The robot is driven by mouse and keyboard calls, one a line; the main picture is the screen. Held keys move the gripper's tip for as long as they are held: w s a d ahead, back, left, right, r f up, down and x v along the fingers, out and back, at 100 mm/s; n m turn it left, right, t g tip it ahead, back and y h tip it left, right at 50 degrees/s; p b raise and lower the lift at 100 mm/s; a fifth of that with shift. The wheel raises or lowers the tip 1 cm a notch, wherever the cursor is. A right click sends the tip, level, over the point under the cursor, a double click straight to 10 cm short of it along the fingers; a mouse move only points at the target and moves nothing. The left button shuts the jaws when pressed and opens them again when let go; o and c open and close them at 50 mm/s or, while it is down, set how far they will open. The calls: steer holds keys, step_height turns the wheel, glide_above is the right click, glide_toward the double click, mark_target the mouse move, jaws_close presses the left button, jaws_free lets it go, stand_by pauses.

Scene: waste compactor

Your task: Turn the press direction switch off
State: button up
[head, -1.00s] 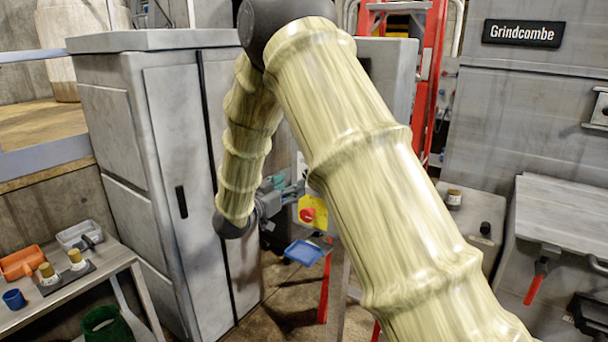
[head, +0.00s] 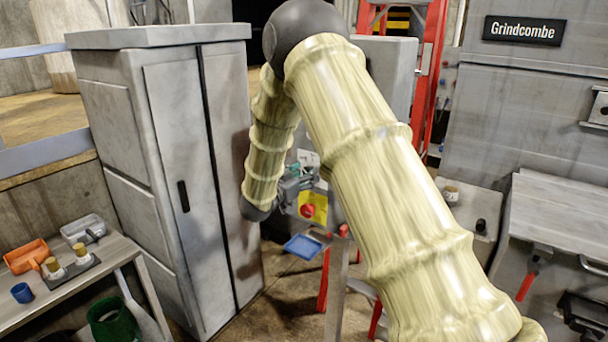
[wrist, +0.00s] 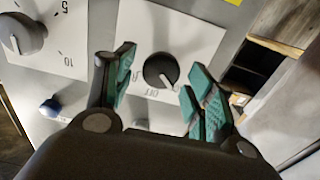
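A black round knob (wrist: 160,70) sits on a white label plate (wrist: 195,38) in the wrist view. The word OFF shows upside down just below the knob; a light mark is on the knob, but its exact setting is hard to tell. My gripper (wrist: 163,88) is open, its teal pads apart on the left and right of the knob. I see no clear contact. In the head view my gripper (head: 291,185) is small beside the control box, and my arm hides much of the box; the knob cannot be made out there.
A dial (wrist: 24,36) marked 5 and 10 is left of the knob, with a blue button (wrist: 52,106) below it. A red button (head: 308,211) on a yellow plate is close to my gripper. A tall grey cabinet (head: 175,150) stands to the left.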

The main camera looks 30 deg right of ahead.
steer(key=c, duration=0.7)
steer(key=shift+c, duration=0.2)
steer(key=shift+f+b, duration=0.15)
steer(key=shift+b, duration=0.55)
steer(key=shift+s+m+b, duration=0.1)
steer(key=shift+m+b, duration=4.7)
steer(key=shift+b, duration=3)
steer(key=shift+d, duration=0.1)
steer(key=o, duration=1)
